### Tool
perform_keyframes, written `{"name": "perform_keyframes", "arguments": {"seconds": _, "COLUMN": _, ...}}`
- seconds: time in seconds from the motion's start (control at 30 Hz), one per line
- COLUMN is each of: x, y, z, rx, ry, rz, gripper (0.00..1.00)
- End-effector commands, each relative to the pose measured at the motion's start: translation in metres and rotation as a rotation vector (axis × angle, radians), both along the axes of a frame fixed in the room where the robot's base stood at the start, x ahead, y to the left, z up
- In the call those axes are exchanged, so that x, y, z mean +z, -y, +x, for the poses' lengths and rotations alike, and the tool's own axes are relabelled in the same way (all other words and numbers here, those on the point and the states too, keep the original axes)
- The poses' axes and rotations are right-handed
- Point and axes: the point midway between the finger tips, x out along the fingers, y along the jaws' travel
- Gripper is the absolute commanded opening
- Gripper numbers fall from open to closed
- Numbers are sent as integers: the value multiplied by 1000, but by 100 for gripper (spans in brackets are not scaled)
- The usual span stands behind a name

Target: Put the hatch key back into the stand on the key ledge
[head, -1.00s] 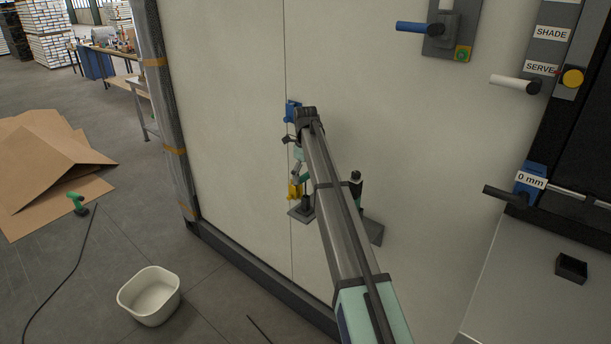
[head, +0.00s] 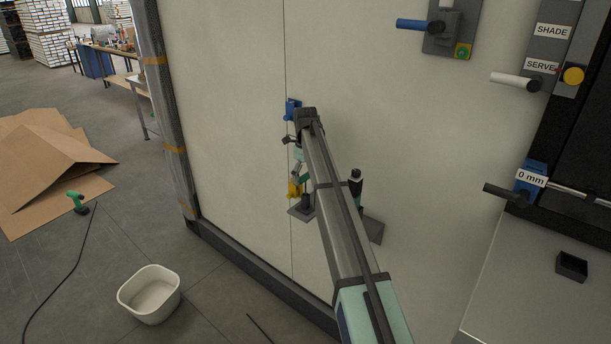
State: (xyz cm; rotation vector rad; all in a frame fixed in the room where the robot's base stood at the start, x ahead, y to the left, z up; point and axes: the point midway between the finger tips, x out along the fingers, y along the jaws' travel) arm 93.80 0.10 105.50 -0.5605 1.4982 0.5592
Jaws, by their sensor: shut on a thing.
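My gripper (head: 296,178) hangs below the end of my arm, close to the pale wall. It is small in the head view and partly covered by my arm. It is shut on a yellow piece (head: 293,189), which I take to be the hatch key. The key is just above and beside a small grey ledge (head: 298,212). A dark upright holder (head: 308,201), seemingly the stand, rises from that ledge, partly behind my arm. I cannot tell whether the key touches the stand or is in it.
A black and green upright tool (head: 356,187) stands on a second grey ledge (head: 374,231) to the right of my arm. A blue fitting (head: 291,110) is on the wall above my gripper. Handles project from the wall at right. A white bin (head: 150,294) is on the floor.

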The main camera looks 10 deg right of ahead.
Motion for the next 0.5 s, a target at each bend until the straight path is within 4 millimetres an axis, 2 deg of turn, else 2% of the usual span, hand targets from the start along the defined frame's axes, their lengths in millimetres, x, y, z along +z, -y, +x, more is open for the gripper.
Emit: {"name": "perform_keyframes", "arguments": {"seconds": 0.5, "x": -5, "y": 0, "z": 0, "rx": 0, "ry": 0, "rz": 0, "gripper": 30}}
